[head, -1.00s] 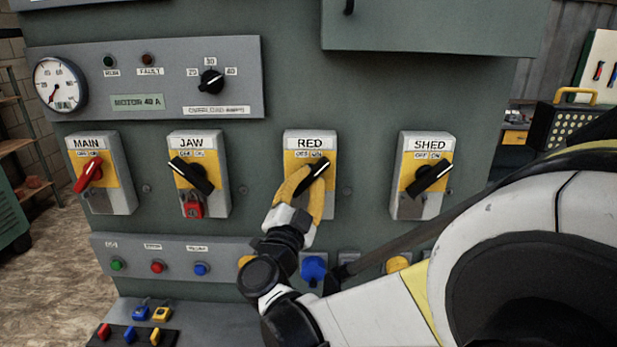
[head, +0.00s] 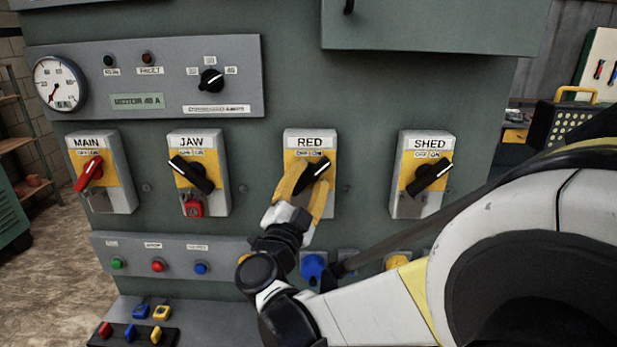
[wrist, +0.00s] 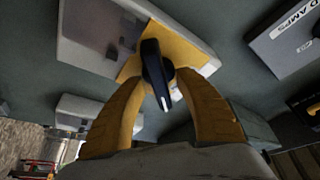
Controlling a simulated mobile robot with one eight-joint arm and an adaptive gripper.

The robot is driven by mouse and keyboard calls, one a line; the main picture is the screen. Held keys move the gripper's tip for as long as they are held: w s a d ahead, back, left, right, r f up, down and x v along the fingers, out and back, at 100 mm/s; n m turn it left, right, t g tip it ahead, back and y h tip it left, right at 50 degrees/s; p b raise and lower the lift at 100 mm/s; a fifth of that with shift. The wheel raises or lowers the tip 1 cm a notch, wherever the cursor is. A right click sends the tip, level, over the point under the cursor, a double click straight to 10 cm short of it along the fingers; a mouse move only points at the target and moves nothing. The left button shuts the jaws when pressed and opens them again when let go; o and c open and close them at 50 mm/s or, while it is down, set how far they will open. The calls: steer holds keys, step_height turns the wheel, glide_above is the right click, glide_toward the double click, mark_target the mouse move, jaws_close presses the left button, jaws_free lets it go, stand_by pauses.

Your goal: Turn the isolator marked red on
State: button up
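The isolator marked RED (head: 296,143) is a grey box with a yellow plate on the panel. Its black handle (head: 318,167) tilts up and to the right, its white-marked tip toward the ON side of the label. My gripper (head: 306,187) is at this handle, with one yellow finger on each side. In the wrist view the black handle (wrist: 153,65) stands between the two fingers of my gripper (wrist: 167,85), with gaps visible on both sides. The fingers are apart. They hide the lower part of the isolator in the head view.
The MAIN isolator (head: 108,142) has a red handle. The JAW isolator (head: 207,142) carries a red padlock (head: 193,207) and its handle tilts up-left. The SHED isolator (head: 440,143) is to the right, its handle tilting up-right. A button strip (head: 222,246) runs below.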

steer(key=shift+s, duration=0.1)
steer(key=v, duration=1.2)
steer(key=shift+a, duration=0.1)
steer(key=w+r+n+t+y, duration=0.1)
steer(key=w+r+n+y, duration=0.2)
steer(key=r+n+y, duration=0.6)
steer(key=s+d+f+n+g+h, duration=0.2)
steer(key=s+d+f+n+g, duration=0.2)
steer(key=s+d+f+g, duration=0.9)
steer(key=s+d+f, duration=0.5)
steer(key=d+f, duration=0.3)
steer(key=f, duration=0.1)
steer(key=shift+s+d+g+h, duration=0.25)
steer(key=shift+d+g+h, duration=0.05)
steer(key=shift+g, duration=0.1)
